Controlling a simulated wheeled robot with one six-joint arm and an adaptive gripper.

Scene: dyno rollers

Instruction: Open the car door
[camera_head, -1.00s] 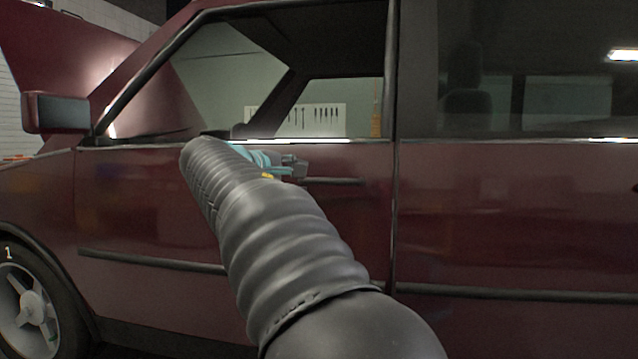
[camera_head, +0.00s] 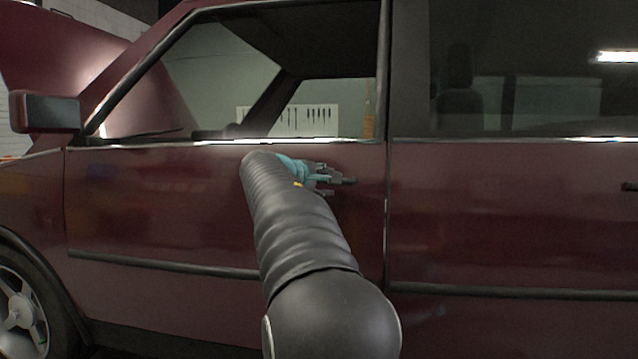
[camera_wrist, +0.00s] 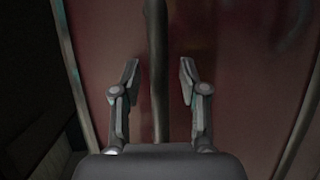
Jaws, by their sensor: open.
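The dark red car's front door (camera_head: 160,205) fills the middle of the head view and looks shut, flush with the panel behind it. Its handle (camera_wrist: 157,45) is a dark bar that runs upright through the middle of the wrist view. My gripper (camera_wrist: 158,76) is open, with one finger on each side of the bar and a visible gap on both sides. In the head view my gripper (camera_head: 332,180) is in front of the door's rear upper part, below the window line, and largely hides the handle there.
The side mirror (camera_head: 50,112) sticks out at the left. A front wheel (camera_head: 20,315) is at lower left. The raised hood (camera_head: 75,55) stands behind the mirror. The rear door (camera_head: 510,220) has its own dark handle (camera_head: 629,187) at the right edge.

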